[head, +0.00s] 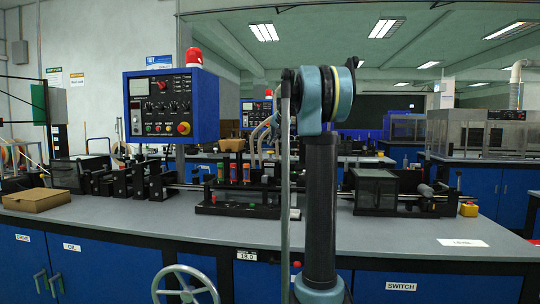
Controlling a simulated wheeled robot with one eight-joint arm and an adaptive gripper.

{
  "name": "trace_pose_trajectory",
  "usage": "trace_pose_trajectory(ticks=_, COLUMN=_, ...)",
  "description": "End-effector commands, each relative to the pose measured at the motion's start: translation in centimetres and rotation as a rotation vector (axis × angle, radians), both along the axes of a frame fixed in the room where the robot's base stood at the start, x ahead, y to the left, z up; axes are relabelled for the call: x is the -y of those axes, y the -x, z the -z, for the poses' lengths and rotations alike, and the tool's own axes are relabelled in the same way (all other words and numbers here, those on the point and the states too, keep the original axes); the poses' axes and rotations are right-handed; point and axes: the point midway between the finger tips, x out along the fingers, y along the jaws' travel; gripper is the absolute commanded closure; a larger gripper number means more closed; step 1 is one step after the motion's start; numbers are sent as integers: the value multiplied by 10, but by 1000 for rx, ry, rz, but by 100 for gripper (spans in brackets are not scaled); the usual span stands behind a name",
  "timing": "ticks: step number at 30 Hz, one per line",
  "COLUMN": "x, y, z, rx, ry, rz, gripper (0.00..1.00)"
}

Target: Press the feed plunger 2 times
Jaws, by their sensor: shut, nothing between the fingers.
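My arm rises in the middle of the head view, with a teal base, a black link and a large teal joint at the top. I cannot make out my gripper or its fingertips. I cannot pick out the feed plunger with certainty. Black machine assemblies stand along the grey workbench (120,225). One on the left (155,183) has dark blocks on a rail. A middle one (232,207) carries several small coloured cylinders and is partly hidden by my arm. On the right is a dark box (376,190) with a roller (427,190) beside it.
A blue control panel (165,105) with knobs and a red beacon (194,57) stands at back left. A brown carton (45,199) lies at left. A small yellow box (468,209) stands at right. A handwheel (186,285) sticks out in front. Bare bench lies along the front edge.

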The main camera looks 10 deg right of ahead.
Motion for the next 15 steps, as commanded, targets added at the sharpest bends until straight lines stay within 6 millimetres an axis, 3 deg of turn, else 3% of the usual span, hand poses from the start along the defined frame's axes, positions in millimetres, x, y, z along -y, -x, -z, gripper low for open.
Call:
trace_pose_trajectory(ticks=6, x=0, y=0, z=11, rx=0, ry=0, rz=0, gripper=100)
trace_pose_trajectory(ticks=15, x=0, y=0, z=13, rx=0, ry=0, rz=0, gripper=100)
